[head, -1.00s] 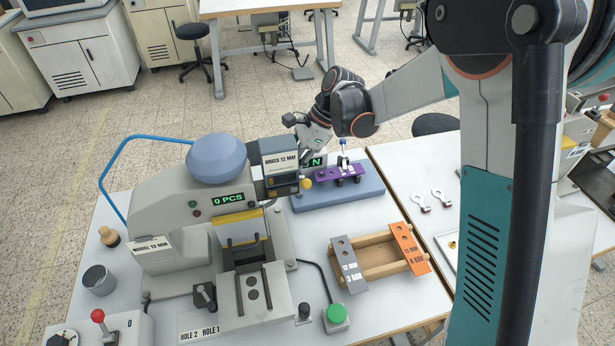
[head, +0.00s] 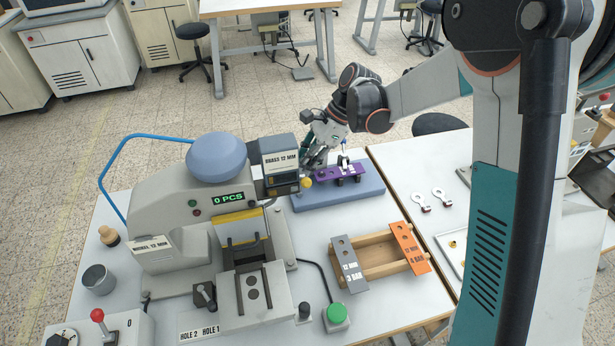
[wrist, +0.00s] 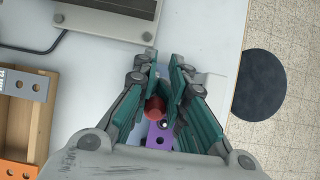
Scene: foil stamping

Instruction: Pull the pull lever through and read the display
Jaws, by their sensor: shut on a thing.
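The tester is a blue-grey base (head: 355,196) behind the press, with a purple strip (head: 328,175) lying along it and a small clamp on the strip. My gripper (head: 314,158) is at the tester's left end, beside the press head. In the wrist view my gripper (wrist: 168,72) has its green-lined fingers closed together on the pull lever, whose held part is mostly hidden between them. A red knob (wrist: 155,108) and the purple strip (wrist: 159,135) show between the fingers, nearer the palm. The tester's display is hidden behind my gripper in the head view.
The foil press (head: 165,198) with its blue dome stands close to the left of my gripper. A wooden rack (head: 378,252) with a grey and an orange strip stands in front, beside a green button (head: 337,316).

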